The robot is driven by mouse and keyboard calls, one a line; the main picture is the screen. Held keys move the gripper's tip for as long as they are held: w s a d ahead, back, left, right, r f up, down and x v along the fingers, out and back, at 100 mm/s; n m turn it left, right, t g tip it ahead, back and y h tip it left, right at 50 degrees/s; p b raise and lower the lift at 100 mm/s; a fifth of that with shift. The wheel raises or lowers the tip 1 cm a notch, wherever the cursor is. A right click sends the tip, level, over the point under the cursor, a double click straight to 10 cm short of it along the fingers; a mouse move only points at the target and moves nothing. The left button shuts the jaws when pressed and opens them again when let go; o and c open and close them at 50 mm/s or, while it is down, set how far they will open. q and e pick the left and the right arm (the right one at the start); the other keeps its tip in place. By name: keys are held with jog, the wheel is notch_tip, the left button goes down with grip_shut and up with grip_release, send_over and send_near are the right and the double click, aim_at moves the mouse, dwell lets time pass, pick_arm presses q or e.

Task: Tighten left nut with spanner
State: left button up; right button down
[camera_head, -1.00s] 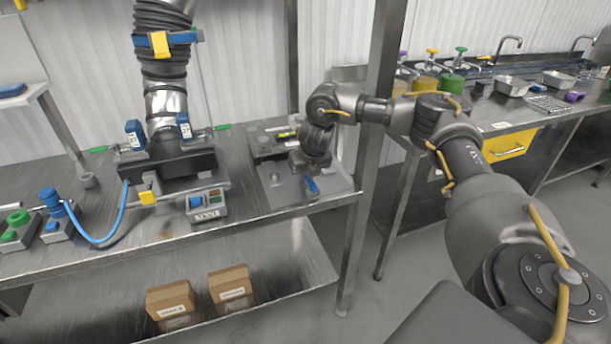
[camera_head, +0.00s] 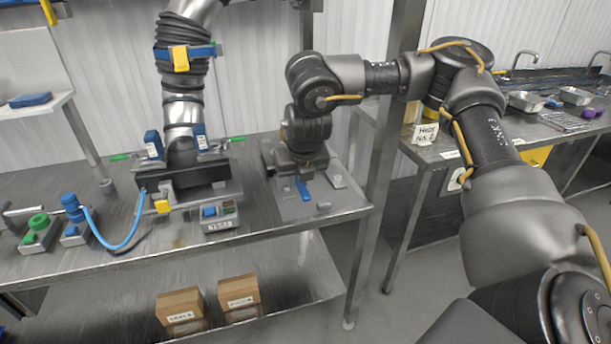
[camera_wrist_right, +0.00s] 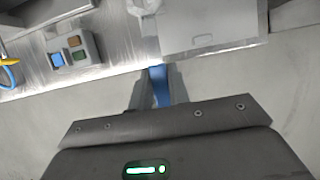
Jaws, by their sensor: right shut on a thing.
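My right gripper (camera_head: 298,178) is over the grey tray (camera_head: 345,202) at the right end of the steel bench. It is shut on a blue-handled tool, seemingly the spanner (camera_head: 304,190). In the right wrist view the blue part (camera_wrist_right: 160,86) shows between the fingers; the tool's head cannot be made out. To the left stands a black clamp unit (camera_head: 190,198) around the foot of a ribbed pipe. It has a left blue fitting (camera_head: 153,144) and a right blue fitting (camera_head: 200,138), each beside a green-tipped rod. The nuts themselves are too small to tell. My left gripper is out of view.
A control box (camera_head: 220,217) with coloured buttons sits at the bench's front edge, between clamp unit and tray. A blue hose (camera_head: 125,243) loops left of the clamp unit. A steel post (camera_head: 378,150) stands right of the tray. Cartons (camera_head: 240,296) lie on the lower shelf.

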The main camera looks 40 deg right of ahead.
jog(key=shift+s+a+r, duration=0.2)
jog(key=shift+a+r, duration=0.05)
jog(key=shift+a, duration=0.1)
jog(key=shift+s+a+f, duration=0.1)
jog(key=shift+f, duration=0.05)
jog(key=shift+s+a+f+m+h, duration=0.1)
jog(key=shift+a+m+h, duration=0.15)
jog(key=shift+m, duration=0.45)
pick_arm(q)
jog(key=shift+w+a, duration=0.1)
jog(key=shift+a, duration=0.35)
pick_arm(e)
jog(key=s+a+f+m+g+y, duration=0.1)
jog(key=s+a+m+g, duration=0.3)
jog(key=m, duration=1.1)
jog(key=s+a+f+m+g+y, duration=0.1)
jog(key=s+a+m+g, duration=0.3)
jog(key=m, duration=1.1)
jog(key=s+a+f, duration=0.1)
jog(key=a, duration=0.1)
jog(key=shift+s+a+f+m+g, duration=0.3)
jog(key=shift+a+f+g, duration=0.05)
jog(key=shift+a+g, duration=0.05)
jog(key=shift+a, duration=0.1)
